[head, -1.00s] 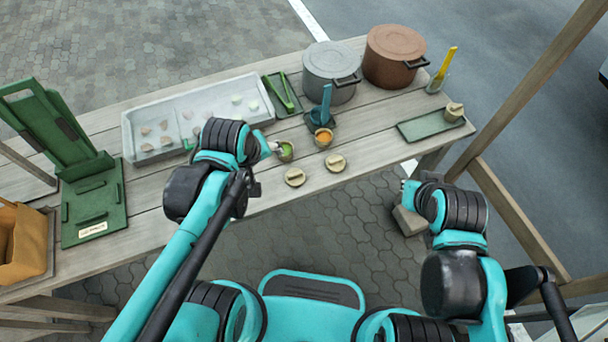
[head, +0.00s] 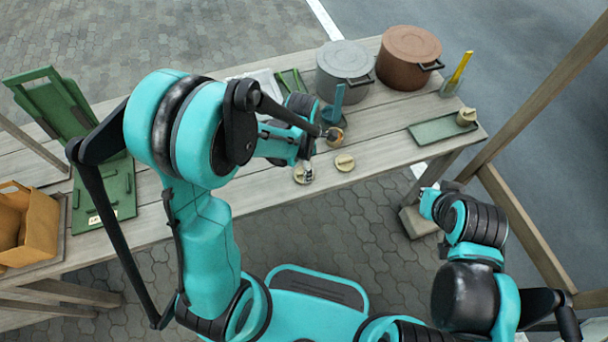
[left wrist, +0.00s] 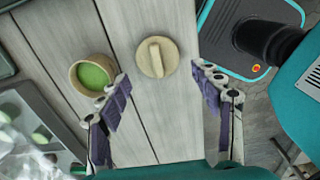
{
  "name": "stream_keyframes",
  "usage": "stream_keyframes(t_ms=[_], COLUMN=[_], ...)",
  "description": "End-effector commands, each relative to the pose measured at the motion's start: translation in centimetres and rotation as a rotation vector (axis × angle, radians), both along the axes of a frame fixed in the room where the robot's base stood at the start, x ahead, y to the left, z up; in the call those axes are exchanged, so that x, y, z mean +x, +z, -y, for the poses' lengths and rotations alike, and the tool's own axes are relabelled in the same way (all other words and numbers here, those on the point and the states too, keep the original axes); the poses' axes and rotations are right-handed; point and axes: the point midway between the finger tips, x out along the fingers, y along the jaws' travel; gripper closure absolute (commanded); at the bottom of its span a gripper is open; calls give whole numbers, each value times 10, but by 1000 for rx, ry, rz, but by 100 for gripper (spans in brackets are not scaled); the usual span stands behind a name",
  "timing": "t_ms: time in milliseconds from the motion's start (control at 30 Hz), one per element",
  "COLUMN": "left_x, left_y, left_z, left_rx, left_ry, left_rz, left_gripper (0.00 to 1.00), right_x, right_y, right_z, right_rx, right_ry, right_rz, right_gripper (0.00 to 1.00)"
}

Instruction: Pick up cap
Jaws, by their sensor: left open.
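A round, pale tan cap (left wrist: 157,57) with a raised bar handle lies on the table. It is just beyond and between the fingertips of my left gripper (left wrist: 160,77) in the left wrist view. A small pot with green contents (left wrist: 93,73) stands left of the first cap. My right gripper (head: 428,203) hangs off the table's right side; its fingers are unclear.
A grey pot (head: 342,70) and a brown pot (head: 408,57) stand at the back. A green tray (head: 437,130) lies right. A green stand (head: 105,190) and orange-brown container (head: 40,225) are left.

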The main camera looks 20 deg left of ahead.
Motion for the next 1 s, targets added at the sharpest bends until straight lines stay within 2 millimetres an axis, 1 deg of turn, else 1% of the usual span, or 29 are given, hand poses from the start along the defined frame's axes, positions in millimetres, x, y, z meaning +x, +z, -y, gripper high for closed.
stream_keyframes(t_ms=[200, 300, 533, 600, 633, 1000], left_x=[6, 6, 5, 5, 5, 5], left_y=[-35, -46, -46, -46, -46, -45], left_z=[3, 3, 3, 3, 3, 3], left_rx=[1, 1, 1, 1, 1, 0], left_ry=[-1, -1, -2, -2, -2, -2], left_rz=[1, 1, 1, 1, 1, 1], left_gripper=[34, 34, 34, 51, 56, 57], right_x=[0, 0, 0, 0, 0, 0], right_y=[-21, -25, -24, -24, -24, -24], right_z=[0, 0, 0, 0, 0, 0], right_rx=[0, 0, 0, 0, 0, 0], right_ry=[0, 0, 0, 0, 0, 0], right_rz=[0, 0, 0, 0, 0, 0], right_gripper=[100, 100, 100, 100, 100, 100])
